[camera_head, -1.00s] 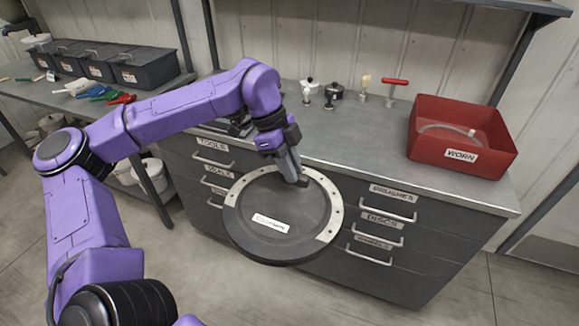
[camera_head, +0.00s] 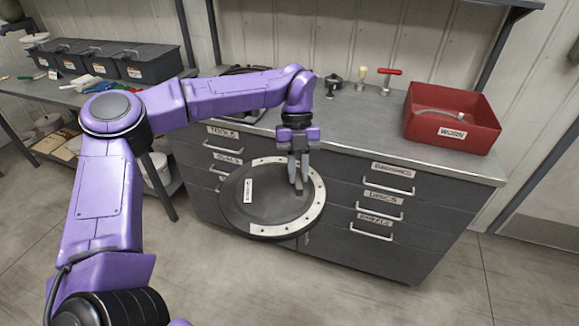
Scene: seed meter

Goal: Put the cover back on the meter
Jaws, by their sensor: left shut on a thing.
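The cover (camera_head: 262,208) is a round dark disc with a light, hole-dotted metal band along part of its edge and a white label at its left. My left gripper (camera_head: 298,184) points down and is shut on a grip piece on the cover's upper face. It holds the cover in the air in front of the drawer cabinet, below the bench top. A dark object (camera_head: 246,69) on the bench behind my left forearm is mostly hidden; I cannot tell whether it is the meter. My right gripper is not in view.
A red bin labelled WORN (camera_head: 450,126) stands at the bench's right end. A red-handled tool (camera_head: 388,78), a light-handled tool (camera_head: 363,76) and a small dark part (camera_head: 333,84) stand at the back. The bench top (camera_head: 365,125) is clear between them and its front edge.

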